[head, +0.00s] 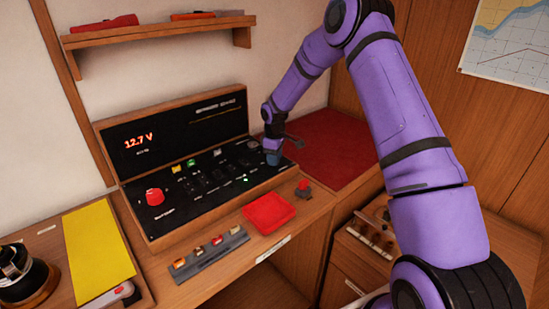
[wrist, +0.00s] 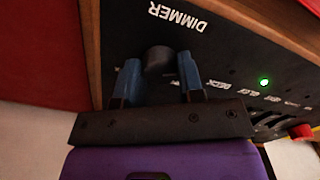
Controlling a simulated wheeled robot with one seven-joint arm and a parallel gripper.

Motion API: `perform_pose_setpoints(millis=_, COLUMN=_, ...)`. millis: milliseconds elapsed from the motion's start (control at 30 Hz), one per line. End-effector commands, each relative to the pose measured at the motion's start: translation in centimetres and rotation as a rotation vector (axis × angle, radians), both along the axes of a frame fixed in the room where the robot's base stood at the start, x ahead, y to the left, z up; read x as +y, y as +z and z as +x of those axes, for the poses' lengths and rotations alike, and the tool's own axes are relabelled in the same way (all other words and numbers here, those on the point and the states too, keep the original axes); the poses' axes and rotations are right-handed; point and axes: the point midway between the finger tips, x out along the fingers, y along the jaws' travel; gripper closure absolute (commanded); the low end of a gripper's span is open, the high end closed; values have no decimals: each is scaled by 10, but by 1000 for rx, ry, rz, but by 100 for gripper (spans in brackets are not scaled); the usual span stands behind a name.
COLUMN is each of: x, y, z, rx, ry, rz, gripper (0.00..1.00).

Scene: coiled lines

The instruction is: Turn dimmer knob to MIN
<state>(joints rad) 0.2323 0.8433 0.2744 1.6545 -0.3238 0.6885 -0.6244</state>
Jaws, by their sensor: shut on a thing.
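The dimmer knob (wrist: 158,60) is a dark round knob on the black switch panel (wrist: 235,40), next to the printed word DIMMER in the wrist view. My gripper (wrist: 159,75) has its two blue fingers on either side of the knob and is shut on it. In the head view my gripper (head: 272,157) is at the right end of the panel (head: 172,222), and it hides the knob there. The knob's pointer and any MIN mark cannot be made out.
A red knob (head: 154,196) and small switches are on the panel, with a lit green light (wrist: 264,82). A lit display (head: 138,141) reads 12.7 V. A red tray (head: 269,213), a grey strip of fuses (head: 208,256) and a red-topped button (head: 303,188) are in front.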

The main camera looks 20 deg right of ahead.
Motion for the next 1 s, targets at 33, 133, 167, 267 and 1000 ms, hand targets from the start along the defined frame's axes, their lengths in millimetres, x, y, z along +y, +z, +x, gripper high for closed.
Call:
perform_pose_setpoints(millis=33, x=0, y=0, z=0, rx=0, ry=8, rz=0, gripper=88)
perform_pose_setpoints(millis=133, x=0, y=0, z=0, rx=0, ry=20, rz=0, gripper=88)
perform_pose_setpoints(millis=167, x=0, y=0, z=0, rx=0, ry=21, rz=0, gripper=88)
perform_pose_setpoints(millis=267, x=0, y=0, z=0, rx=0, ry=24, rz=0, gripper=88)
perform_pose_setpoints(millis=1000, x=0, y=4, z=0, rx=-1, ry=22, rz=-1, gripper=39)
